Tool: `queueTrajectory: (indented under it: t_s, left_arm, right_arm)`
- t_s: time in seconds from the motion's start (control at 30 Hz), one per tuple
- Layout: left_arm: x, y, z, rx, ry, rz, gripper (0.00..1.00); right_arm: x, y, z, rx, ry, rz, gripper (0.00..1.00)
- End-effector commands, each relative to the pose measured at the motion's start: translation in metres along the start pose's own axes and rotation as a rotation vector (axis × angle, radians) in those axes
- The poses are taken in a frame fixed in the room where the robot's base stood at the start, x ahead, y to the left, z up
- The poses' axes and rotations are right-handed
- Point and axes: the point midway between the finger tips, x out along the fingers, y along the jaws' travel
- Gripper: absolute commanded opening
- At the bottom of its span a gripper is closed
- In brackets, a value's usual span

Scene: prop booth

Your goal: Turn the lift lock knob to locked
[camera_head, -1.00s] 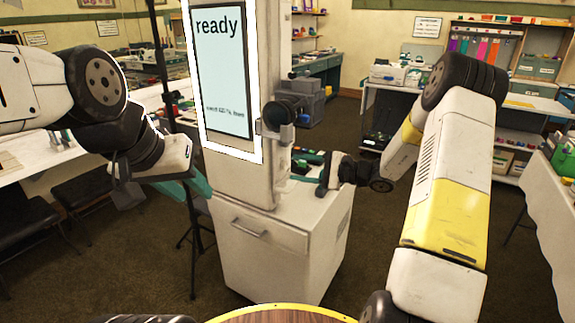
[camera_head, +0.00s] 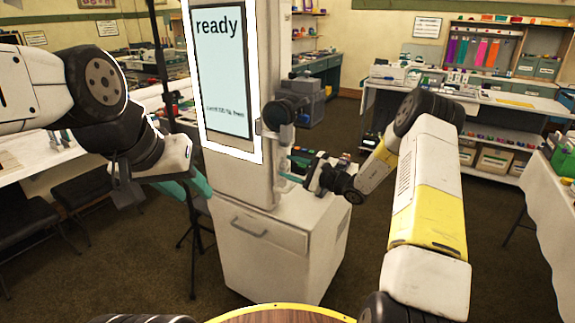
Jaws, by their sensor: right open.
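A tall white booth column carries a lit screen (camera_head: 222,75) reading "ready". A dark round part (camera_head: 277,114) sticks out at the column's right edge, below a black cylindrical part (camera_head: 297,92). I cannot tell which of these, if either, is the lift lock knob, and no locked marking is readable.
A white cabinet (camera_head: 262,240) with a drawer handle stands under the column. Several small coloured items lie on its top behind my right gripper. A dark stand pole (camera_head: 160,60) rises at left. Tables with goods line the back and right. Carpet between is clear.

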Motion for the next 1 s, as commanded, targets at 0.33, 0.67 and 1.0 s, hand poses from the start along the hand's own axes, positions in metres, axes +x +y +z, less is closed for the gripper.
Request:
queueTrajectory:
  t_s: [0.33,0.67,1.0]
  left_arm:
    - [0.0000,0.0000,0.0000,0.000,0.000,0.000,0.36]
    - [0.0000,0.0000,0.0000,0.000,0.000,0.000,0.36]
    - [0.0000,0.0000,0.0000,0.000,0.000,0.000,0.36]
  right_arm:
    - [0.0001,0.0001,0.0003,0.000,0.000,0.001,0.19]
    - [-0.0001,0.0001,0.0003,0.007,0.000,0.001,0.00]
    - [-0.0002,-0.0001,0.0005,0.145,0.004,0.006,0.00]
